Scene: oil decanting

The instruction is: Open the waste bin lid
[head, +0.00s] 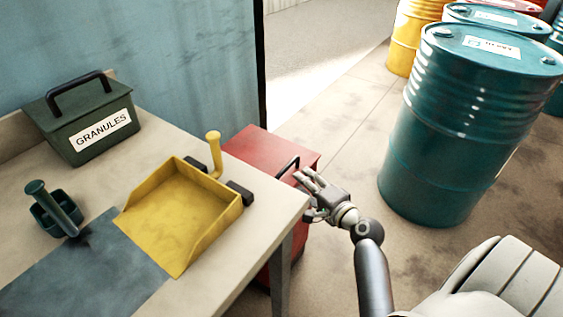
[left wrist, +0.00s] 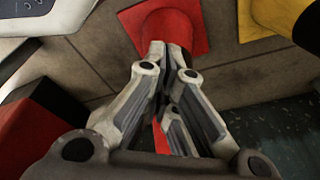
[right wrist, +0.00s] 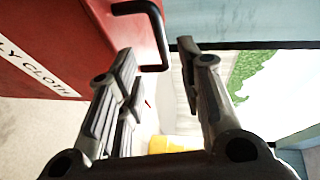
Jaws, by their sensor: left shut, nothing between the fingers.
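The red waste bin (head: 262,149) stands on the floor behind the table's right end, partly hidden by it. Its lid looks shut and has a black bar handle (head: 288,168). In the right wrist view the bin's red side (right wrist: 75,35) carries a white label partly reading "CLOTH". My right gripper (head: 303,180) is beside the handle. Its fingers (right wrist: 157,55) are apart, and the black handle (right wrist: 140,8) shows between and beyond them, not gripped. My left gripper (left wrist: 168,48) is shut and empty; it is outside the head view.
Teal drums (head: 460,130) stand at the right. A red cone (left wrist: 172,25) shows beyond my left fingers. Open floor lies between bin and drums.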

